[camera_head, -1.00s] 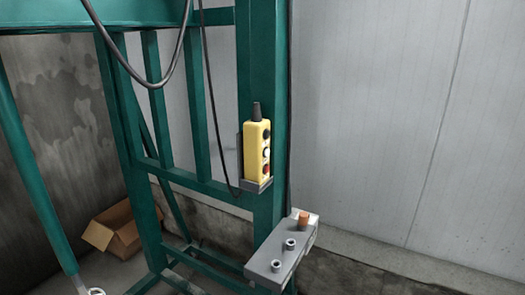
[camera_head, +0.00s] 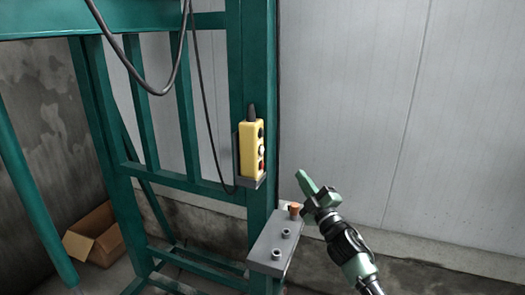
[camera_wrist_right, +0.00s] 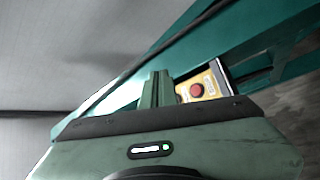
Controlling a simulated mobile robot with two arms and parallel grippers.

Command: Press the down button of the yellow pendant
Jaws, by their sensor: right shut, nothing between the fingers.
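The yellow pendant (camera_head: 249,152) hangs upright in a grey holder on the green post, with a black, a white and a red button down its face. In the right wrist view part of the yellow pendant (camera_wrist_right: 211,88) shows with its red button (camera_wrist_right: 197,90), just beyond my fingers. My right gripper (camera_head: 303,178) is shut and empty, to the right of the pendant and a little lower, apart from it in the head view. Its closed fingers (camera_wrist_right: 156,88) show in the right wrist view. My left gripper is not in view.
A grey box (camera_head: 270,246) with knobs and an orange button (camera_head: 294,209) juts from the post below the pendant, close to my right gripper. A dark cable hangs left of the pendant. A cardboard box (camera_head: 95,234) lies on the floor at left. The wall (camera_head: 350,90) at right is bare.

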